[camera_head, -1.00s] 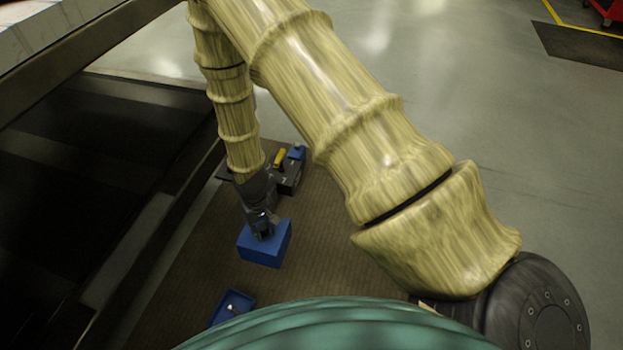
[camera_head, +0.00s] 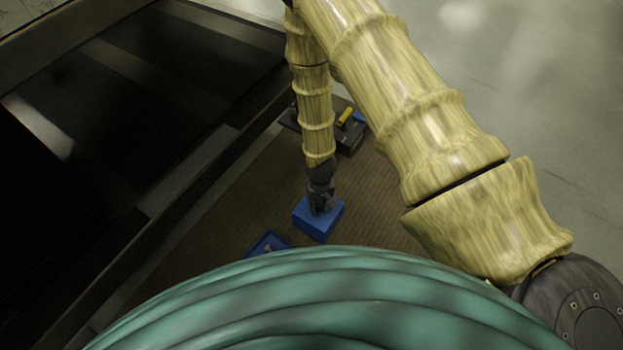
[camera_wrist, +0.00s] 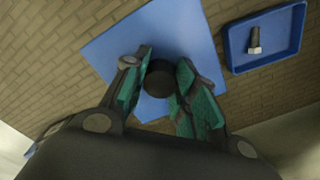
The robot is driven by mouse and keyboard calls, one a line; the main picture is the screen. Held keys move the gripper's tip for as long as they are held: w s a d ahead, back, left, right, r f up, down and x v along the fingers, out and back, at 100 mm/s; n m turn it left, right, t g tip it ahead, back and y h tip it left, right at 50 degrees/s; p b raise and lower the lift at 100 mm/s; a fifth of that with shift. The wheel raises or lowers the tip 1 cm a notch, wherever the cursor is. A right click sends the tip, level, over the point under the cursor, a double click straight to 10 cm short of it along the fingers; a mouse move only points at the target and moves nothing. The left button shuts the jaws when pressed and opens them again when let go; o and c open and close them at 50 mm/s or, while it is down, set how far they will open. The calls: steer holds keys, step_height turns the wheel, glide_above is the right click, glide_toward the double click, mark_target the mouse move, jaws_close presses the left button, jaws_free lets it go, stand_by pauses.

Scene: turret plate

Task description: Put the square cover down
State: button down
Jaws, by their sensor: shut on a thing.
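The square cover (camera_head: 312,224) is a blue block-like piece below my gripper in the head view. In the wrist view the cover (camera_wrist: 190,30) shows as a flat blue square with a round black knob (camera_wrist: 159,78) in its middle. My gripper (camera_wrist: 160,82) has its teal-padded fingers on either side of the knob and is shut on it. In the head view my gripper (camera_head: 322,205) points down at the cover. Whether the cover touches the surface below cannot be told.
A shallow blue tray (camera_wrist: 237,45) with a bolt (camera_wrist: 254,40) lies beside the cover. Behind stands a dark plate (camera_head: 350,138) with a yellow piece (camera_head: 345,116) on it. The brown brick-patterned surface (camera_head: 230,205) around is mostly bare. A dark framed structure (camera_head: 120,100) stands at the left.

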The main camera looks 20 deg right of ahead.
steer(key=w+f+b, duration=0.4)
steer(key=w+b, duration=0.1)
steer(key=w, duration=0.7)
steer(key=shift+a+f+b, duration=0.25)
steer(key=shift+a+b, duration=0.05)
steer(key=shift+a, duration=0.1)
steer(key=shift+f, duration=0.25)
steer(key=c, duration=1.1)
jaws_free()
steer(key=shift+c, duration=0.2)
